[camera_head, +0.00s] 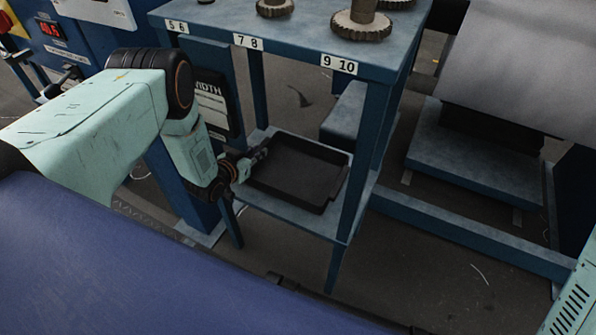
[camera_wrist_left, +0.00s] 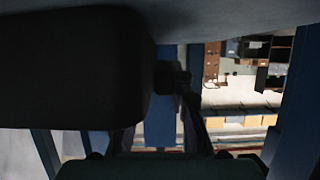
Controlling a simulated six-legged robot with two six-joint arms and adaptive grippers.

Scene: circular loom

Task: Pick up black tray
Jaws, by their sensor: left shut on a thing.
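The black tray (camera_head: 298,172) is a shallow rectangular tray on the lower shelf of a blue metal table in the head view. My left gripper (camera_head: 258,158) reaches in from the left and is shut on the tray's left edge. The fingertips are small and dark there, so the exact grip is hard to make out. The left wrist view is dark; a large black shape, which I cannot identify for sure, fills its upper left. My right gripper is not in view.
The blue table (camera_head: 300,40) has legs around the tray and a top above it with gears (camera_head: 361,25) and number labels. The lower shelf (camera_head: 285,212) shows a bare front strip. A blue control cabinet (camera_head: 60,40) stands at left. A grey roll (camera_head: 525,65) stands at right.

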